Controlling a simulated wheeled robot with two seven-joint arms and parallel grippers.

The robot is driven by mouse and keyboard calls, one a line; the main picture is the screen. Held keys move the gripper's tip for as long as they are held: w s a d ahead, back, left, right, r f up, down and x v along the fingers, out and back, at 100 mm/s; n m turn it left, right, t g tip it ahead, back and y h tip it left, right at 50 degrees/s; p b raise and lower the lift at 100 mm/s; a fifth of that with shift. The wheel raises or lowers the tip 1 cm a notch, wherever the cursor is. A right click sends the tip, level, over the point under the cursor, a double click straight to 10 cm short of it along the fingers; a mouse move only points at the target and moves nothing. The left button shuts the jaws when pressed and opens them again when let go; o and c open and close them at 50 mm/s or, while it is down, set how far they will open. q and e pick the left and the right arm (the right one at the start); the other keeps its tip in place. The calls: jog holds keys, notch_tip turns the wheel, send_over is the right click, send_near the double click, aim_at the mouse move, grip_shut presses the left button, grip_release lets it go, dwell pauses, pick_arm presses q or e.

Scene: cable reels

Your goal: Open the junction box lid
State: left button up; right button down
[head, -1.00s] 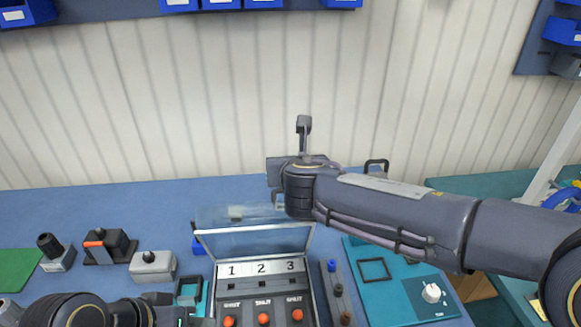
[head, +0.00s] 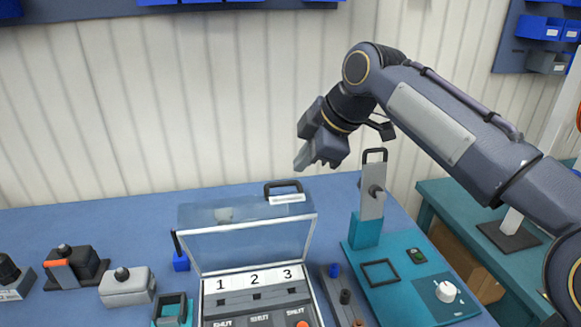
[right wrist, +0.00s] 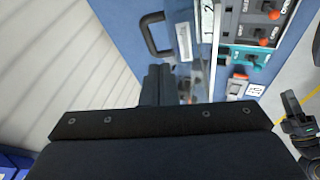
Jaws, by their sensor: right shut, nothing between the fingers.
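The junction box (head: 206,308) is grey with labels 1, 2, 3 and a row of switches; its lower part is cut off in the head view. Its clear lid (head: 245,247) stands raised and tilted back from the box, with a black handle (head: 283,186) at the far edge. The handle also shows in the right wrist view (right wrist: 150,38). My right gripper (head: 308,163) is shut and empty, just above and right of the handle, apparently apart from it. A dark part at the right of the right wrist view seems to be my left gripper (right wrist: 292,112); its jaws are unclear.
A teal panel (head: 400,302) with a knob and an upright grey lever stands right of the box. Several small switch units, including a grey one (head: 127,287), stand left. The blue bench behind is mostly clear.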

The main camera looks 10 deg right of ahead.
jog(key=x, duration=0.8)
jog(key=shift+w+r, duration=0.1)
jog(key=shift+w, duration=0.05)
jog(key=shift+w+p, duration=0.2)
jog(key=shift+p, duration=0.25)
jog(key=w+f+p, duration=0.3)
jog(key=w+p, duration=0.4)
jog(key=w, duration=0.6)
jog(key=shift+f, duration=0.25)
jog(key=shift+w, duration=0.1)
